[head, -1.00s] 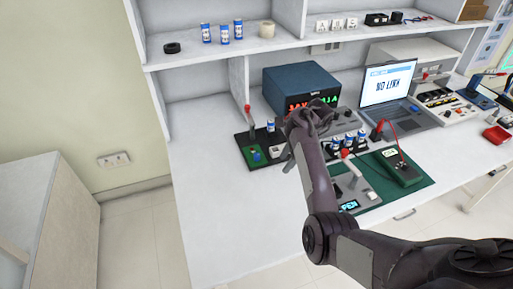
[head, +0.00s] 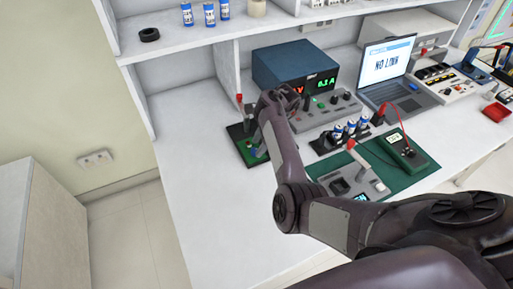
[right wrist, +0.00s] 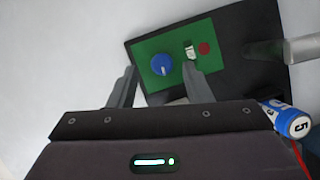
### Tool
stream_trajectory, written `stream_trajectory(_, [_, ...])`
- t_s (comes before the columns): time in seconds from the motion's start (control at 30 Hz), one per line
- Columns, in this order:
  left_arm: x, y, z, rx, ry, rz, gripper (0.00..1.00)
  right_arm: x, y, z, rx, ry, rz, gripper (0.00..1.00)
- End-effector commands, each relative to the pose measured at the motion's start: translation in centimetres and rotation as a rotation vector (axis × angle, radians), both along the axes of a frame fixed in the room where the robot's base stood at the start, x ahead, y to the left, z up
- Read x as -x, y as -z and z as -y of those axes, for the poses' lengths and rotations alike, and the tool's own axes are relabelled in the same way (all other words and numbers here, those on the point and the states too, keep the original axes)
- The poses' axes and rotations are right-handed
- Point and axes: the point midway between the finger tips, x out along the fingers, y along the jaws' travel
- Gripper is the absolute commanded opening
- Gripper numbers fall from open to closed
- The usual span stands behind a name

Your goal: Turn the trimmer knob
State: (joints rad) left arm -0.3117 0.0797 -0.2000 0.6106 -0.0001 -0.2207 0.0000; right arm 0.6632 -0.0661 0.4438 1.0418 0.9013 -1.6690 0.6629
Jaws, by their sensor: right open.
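The trimmer knob is a round blue knob (right wrist: 162,65) with a pale pointer mark on a green board (right wrist: 150,48). The board sits on a black base, beside a small white part and a red round part. In the head view the green board (head: 250,154) lies on the bench, partly hidden by my right arm. My right gripper (right wrist: 160,70) is open, with a finger on either side of the knob in the wrist view. Contact with the knob cannot be told. My left gripper is out of view.
A blue power supply (head: 293,66) stands behind the gripper. A grey post (right wrist: 298,49) and a blue-white battery (right wrist: 291,121) are close on the right. A multimeter (head: 403,148) lies on a green mat further right. The bench left of the board is clear.

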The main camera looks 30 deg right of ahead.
Motion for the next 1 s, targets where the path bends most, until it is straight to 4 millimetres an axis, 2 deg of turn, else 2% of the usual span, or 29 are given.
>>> stream_trajectory(0.03, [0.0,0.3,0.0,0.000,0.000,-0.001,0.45,-0.1,0.8,-0.3,-0.002,0.000,0.000,0.45])
stream_trajectory(0.17, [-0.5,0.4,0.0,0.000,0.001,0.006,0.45,-0.3,1.7,-0.7,-0.001,-0.001,0.001,0.45])
stream_trajectory(0.33, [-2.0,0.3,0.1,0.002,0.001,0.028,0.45,-0.3,2.0,-0.8,0.000,0.000,0.001,0.45])
stream_trajectory(0.47, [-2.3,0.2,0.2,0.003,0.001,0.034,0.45,-0.3,2.0,-0.8,0.000,0.000,0.001,0.45])
stream_trajectory(0.57, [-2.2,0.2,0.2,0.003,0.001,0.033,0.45,-0.3,2.0,-0.8,0.000,0.000,0.001,0.34])
stream_trajectory(0.8, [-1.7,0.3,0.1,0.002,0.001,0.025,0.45,-0.3,2.0,-0.7,0.001,0.000,0.001,0.03])
stream_trajectory(0.83, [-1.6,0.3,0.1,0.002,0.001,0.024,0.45,-0.3,2.0,-0.7,0.001,0.000,0.001,0.00])
stream_trajectory(1.0, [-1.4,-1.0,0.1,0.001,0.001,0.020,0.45,-0.4,1.4,-0.7,0.002,-0.073,-0.001,0.00])
